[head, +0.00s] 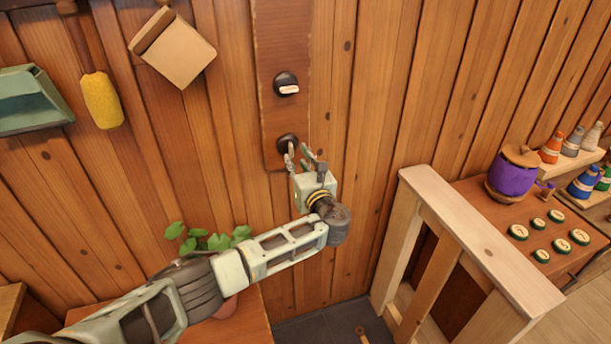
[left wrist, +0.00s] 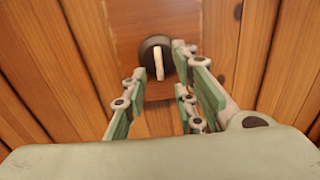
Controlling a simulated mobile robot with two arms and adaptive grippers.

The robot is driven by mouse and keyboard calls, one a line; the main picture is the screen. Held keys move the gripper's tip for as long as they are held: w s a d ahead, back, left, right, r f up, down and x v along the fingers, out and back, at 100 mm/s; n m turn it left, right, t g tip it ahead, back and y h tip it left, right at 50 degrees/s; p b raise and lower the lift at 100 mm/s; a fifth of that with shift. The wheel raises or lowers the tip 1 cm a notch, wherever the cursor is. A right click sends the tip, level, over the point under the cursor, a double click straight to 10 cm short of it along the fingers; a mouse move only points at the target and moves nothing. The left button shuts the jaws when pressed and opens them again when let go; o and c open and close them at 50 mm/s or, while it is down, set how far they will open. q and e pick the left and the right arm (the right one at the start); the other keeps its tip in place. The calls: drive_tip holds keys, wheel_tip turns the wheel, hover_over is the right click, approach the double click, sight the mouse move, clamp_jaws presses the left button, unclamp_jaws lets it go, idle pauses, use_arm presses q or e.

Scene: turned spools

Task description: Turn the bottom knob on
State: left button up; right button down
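The bottom knob (head: 286,142) is a dark round disc low on a wooden wall panel (head: 281,40). In the head view my gripper partly covers it. In the left wrist view the bottom knob (left wrist: 150,57) shows a pale bar handle standing nearly upright. My left gripper (head: 304,155) is open in front of it. In the left wrist view the left gripper (left wrist: 161,72) has a finger on each side of the handle, with gaps visible. I cannot tell whether either finger touches it. The upper knob (head: 287,83) has its pale handle nearly level. My right gripper is out of view.
A green dustpan (head: 32,100), a yellow brush (head: 102,99) and a tan box (head: 174,48) hang at the left. A wooden counter (head: 480,240) with a purple pot (head: 513,174) is at the right. The wall beside the panel is bare.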

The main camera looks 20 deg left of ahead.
use_arm(q)
drive_tip(key=v, duration=0.9)
